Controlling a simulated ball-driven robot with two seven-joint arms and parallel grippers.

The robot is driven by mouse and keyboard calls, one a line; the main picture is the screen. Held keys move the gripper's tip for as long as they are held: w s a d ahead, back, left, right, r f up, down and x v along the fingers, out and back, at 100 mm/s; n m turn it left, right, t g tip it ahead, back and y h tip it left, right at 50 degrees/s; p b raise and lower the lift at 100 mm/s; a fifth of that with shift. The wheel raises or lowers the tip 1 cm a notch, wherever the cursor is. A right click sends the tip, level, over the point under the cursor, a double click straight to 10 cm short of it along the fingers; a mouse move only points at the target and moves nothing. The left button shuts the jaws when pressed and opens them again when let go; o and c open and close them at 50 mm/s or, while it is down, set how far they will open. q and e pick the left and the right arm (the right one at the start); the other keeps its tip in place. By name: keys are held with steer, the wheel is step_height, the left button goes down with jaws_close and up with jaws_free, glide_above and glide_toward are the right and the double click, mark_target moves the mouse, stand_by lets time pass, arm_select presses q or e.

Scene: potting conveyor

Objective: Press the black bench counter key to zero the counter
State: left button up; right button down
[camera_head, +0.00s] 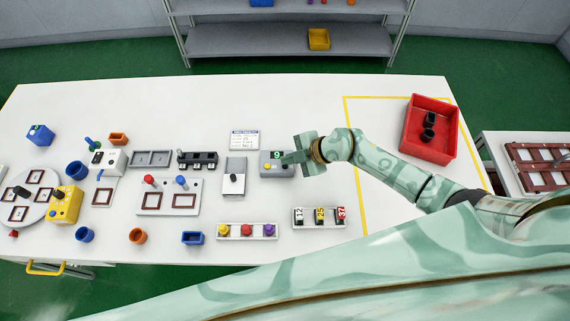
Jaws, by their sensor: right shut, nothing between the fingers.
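The bench counter (265,171) is a small grey box in the middle of the table, with a dark display (276,155) showing a green digit that looks like 9. A yellow button is on its left part. A small dark spot on its right part, just below my fingertips, may be the black key; it is too small to be sure. My right gripper (287,158) is shut and empty. It reaches in from the right, its fingertips over the counter's right side. I cannot tell whether they touch it. My left gripper is not in view.
A printed card (244,140) lies behind the counter, and a grey unit with a black knob (233,178) stands to its left. A number block (319,216) and a strip of coloured knobs (247,231) are in front. A red crate (408,143) stands at the right.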

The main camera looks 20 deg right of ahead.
steer(key=shift+f, duration=0.15)
stand_by(0.5)
steer(key=shift+f, duration=0.25)
steer(key=shift+f, duration=0.35)
stand_by(0.6)
stand_by(0.3)
steer(key=shift+r+p, duration=0.8)
steer(key=shift+p, duration=0.15)
step_height(320, 180, up, 5)
steer(key=p, duration=0.5)
steer(key=shift+p, duration=0.4)
